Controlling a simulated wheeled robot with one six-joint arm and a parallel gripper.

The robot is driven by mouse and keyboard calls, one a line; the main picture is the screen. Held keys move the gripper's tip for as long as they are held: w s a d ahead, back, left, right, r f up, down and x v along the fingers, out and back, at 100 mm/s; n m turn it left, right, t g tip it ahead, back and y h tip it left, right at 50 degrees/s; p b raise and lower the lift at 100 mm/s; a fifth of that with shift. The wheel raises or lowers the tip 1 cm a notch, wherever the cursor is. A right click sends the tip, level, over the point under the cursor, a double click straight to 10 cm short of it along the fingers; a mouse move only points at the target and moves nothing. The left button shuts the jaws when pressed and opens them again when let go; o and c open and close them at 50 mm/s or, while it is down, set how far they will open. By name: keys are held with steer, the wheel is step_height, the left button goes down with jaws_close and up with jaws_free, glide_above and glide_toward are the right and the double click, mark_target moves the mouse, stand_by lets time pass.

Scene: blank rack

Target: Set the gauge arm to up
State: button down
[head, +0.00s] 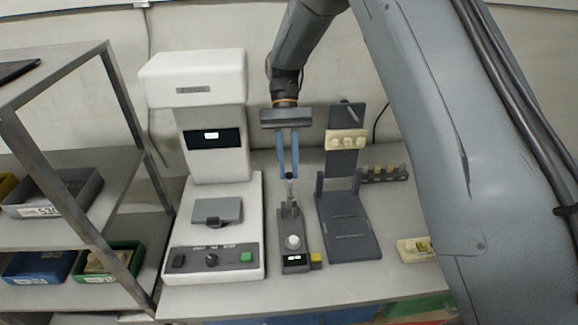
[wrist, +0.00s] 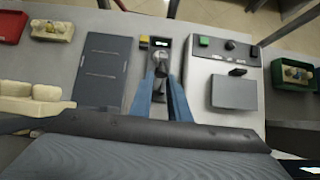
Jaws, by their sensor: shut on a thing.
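The gauge (head: 294,258) is a small dark grey bench device with a white round knob, a small lit display and a yellow block at its side. Its gauge arm (head: 290,192) is a thin light rod at the back of the device, looking roughly upright. My gripper (head: 289,177) has blue fingers and points down, shut on the top of the gauge arm. In the wrist view, my gripper (wrist: 161,73) reaches over the gauge (wrist: 175,53), and its fingers hide most of the arm. The arm's exact tilt is hard to tell.
A white machine (head: 213,225) with a button panel stands close on the left. A dark stand (head: 348,228) with a cream block (head: 346,140) stands close on the right. A metal rack (head: 125,115) with bins is further left. A cream part (head: 412,250) lies at right.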

steer(key=shift+w+f, duration=0.1)
steer(key=shift+f, duration=0.05)
steer(key=c, duration=1.6)
jaws_free()
steer(key=shift+c, duration=0.2)
steer(key=b+v, duration=0.2)
steer(key=v, duration=0.6)
steer(key=shift+b, duration=0.4)
steer(key=shift+d, duration=0.1)
